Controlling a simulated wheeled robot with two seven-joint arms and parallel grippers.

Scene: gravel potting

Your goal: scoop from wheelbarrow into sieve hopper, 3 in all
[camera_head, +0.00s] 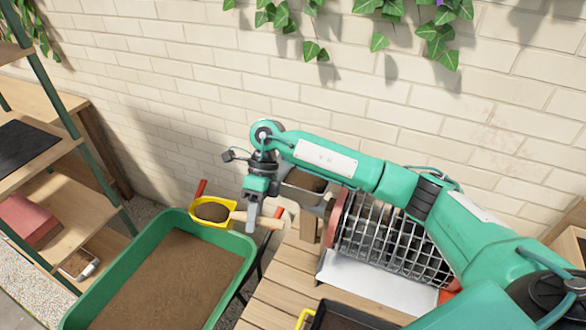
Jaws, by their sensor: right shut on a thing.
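The green wheelbarrow (240,268) stands at the lower left, filled with brown soil (165,280). My right gripper (251,220) is shut on the light wooden handle of a scoop. The yellow scoop (229,203) is held above the wheelbarrow's far end and carries a heap of brown material. The sieve (395,250) is a wire-mesh drum right of the gripper, partly hidden by my right arm. A grey box-like part at its left end, which looks like the hopper (303,194), is partly behind my arm. My left gripper is out of view.
The sieve stands on a slatted wooden table (275,300), with a white sheet (375,284) under the drum. A dark tray (345,318) is at the bottom edge. Shelves (60,215) stand at left, and a brick wall (180,80) closes off the back.

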